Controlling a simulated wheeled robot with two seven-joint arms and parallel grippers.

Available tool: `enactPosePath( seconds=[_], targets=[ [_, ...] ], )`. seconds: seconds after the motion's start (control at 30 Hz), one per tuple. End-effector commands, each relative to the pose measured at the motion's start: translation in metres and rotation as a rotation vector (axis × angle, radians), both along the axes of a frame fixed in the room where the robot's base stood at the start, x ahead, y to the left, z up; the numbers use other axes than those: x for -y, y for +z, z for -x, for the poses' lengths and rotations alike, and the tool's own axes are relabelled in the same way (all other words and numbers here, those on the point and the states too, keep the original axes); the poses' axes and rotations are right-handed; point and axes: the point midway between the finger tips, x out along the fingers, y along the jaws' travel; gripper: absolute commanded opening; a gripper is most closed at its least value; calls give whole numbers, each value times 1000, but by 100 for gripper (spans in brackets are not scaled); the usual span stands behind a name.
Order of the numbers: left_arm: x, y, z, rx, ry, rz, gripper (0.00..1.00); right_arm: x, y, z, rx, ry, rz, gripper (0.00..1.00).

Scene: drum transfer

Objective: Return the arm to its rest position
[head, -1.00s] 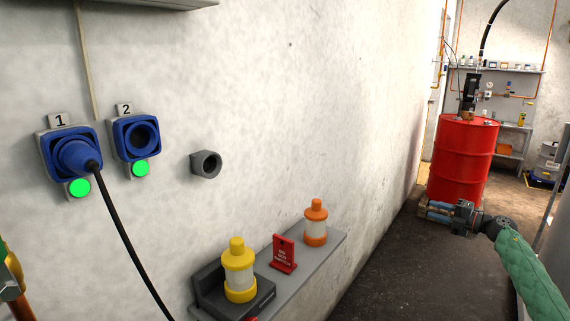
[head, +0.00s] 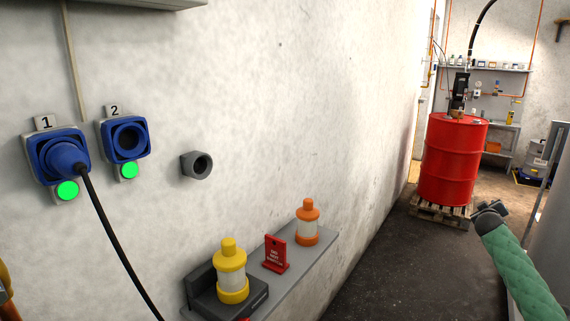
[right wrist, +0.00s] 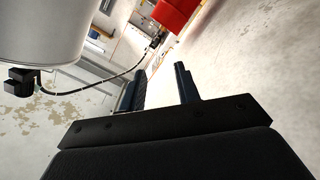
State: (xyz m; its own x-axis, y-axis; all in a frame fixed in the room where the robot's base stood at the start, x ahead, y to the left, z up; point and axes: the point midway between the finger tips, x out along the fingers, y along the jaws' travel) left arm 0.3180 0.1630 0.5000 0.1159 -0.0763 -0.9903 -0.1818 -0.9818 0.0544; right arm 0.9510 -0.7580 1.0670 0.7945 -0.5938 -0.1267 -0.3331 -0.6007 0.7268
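My right arm comes in at the lower right of the head view in a green quilted sleeve. Its dark gripper end (head: 489,209) is in front of the red drum's pallet, and its fingers cannot be made out there. In the right wrist view my right gripper (right wrist: 159,80) has two dark blue fingers standing apart with nothing between them. My left gripper is not in view. The red drum (head: 453,160) stands upright on a wooden pallet (head: 428,211), with a black pump (head: 460,92) on top. It shows partly in the right wrist view (right wrist: 170,12).
On the wall are socket 1 with a blue plug (head: 65,157) and black cable, and empty socket 2 (head: 126,140). A grey cylinder (head: 553,235) borders the right.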

Motion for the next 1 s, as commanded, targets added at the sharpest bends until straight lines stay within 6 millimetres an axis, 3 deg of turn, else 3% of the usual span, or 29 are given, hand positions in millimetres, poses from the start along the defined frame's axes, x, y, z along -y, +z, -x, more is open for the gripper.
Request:
enactPosePath(
  seconds=[0.2, 0.6, 1.0],
  targets=[
    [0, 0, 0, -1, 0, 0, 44, 10, -45, 24, -169, -137, -184, 32],
    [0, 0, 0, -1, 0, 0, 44, 4, -95, 60, -397, -257, -383, 32],
    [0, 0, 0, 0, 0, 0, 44, -68, -190, 79, -480, -188, -394, 32]
  ],
)
